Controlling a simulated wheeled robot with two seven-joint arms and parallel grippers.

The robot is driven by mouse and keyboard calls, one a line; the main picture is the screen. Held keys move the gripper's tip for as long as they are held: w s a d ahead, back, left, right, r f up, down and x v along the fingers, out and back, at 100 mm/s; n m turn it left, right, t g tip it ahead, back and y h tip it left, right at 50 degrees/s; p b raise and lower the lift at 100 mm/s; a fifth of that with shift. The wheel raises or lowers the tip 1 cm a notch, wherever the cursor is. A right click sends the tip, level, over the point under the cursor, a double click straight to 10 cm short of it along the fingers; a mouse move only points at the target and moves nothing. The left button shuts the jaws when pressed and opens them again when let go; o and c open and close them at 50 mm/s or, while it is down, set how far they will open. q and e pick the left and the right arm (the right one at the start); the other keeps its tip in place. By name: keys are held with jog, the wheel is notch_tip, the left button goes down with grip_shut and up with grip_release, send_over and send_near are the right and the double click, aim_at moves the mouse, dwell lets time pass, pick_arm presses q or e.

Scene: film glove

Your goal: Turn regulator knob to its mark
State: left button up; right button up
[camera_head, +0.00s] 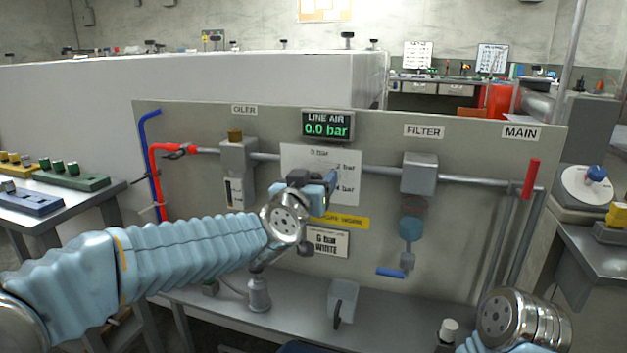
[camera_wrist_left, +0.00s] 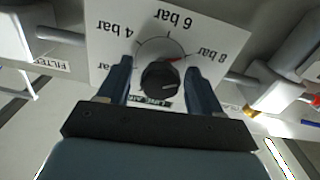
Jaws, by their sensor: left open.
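The dark round regulator knob (camera_wrist_left: 161,77) sits on a white dial card (camera_wrist_left: 105,28) marked 4, 6 and 8 bar in the left wrist view. A small red mark shows at the knob's upper right edge, between the 6 and 8 bar labels. My left gripper (camera_wrist_left: 159,66) is open, with one finger on each side of the knob and a gap on both sides. In the head view, my left gripper (camera_head: 328,187) is in front of the dial card (camera_head: 292,160) and hides the knob. The LINE AIR display (camera_head: 328,125) reads 0.0 bar.
A grey panel (camera_head: 500,230) carries pipes, a FILTER unit (camera_head: 419,174), a red MAIN handle (camera_head: 531,179) and an oiler (camera_head: 238,160). A card (camera_head: 328,242) below the dial seems to read 6 bar. My right arm shows at the lower right, without its fingers.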

pick_arm(q)
jog(key=c, duration=1)
jog(key=shift+n, duration=0.3)
jog(key=n+b, duration=0.1)
jog(key=n, duration=0.3)
jog(key=shift+a+f+b, duration=0.1)
jog(key=shift+b, duration=0.3)
jog(key=n+b, duration=0.1)
jog(key=n, duration=0.2)
jog(key=shift+n, duration=0.4)
jog(key=shift+a+n+b, duration=0.1)
jog(key=shift+n+b, duration=0.5)
jog(key=shift+n, duration=1.3)
jog(key=o, duration=1)
